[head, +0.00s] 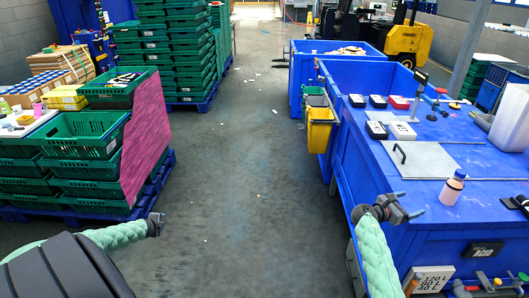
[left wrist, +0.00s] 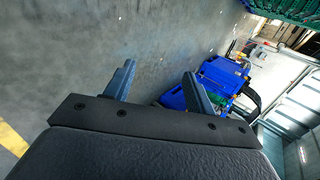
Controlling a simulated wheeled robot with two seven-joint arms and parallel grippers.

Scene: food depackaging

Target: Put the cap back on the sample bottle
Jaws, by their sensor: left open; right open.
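The sample bottle (head: 452,190), pale with an orange tint, stands upright on the blue workbench (head: 482,225) at the right in the head view. My left gripper (head: 156,224) is over the floor at the lower left, far from the bottle. In the left wrist view the left gripper (left wrist: 160,82) shows two spread fingers with nothing between them.
A grey plate with a handle (head: 418,160) lies behind the bottle. A white canister (head: 511,118) stands at the bench's right. Dark items (head: 517,203) lie right of the bottle. Green crates (head: 85,160) are stacked at left. The aisle floor (head: 240,150) is mostly clear.

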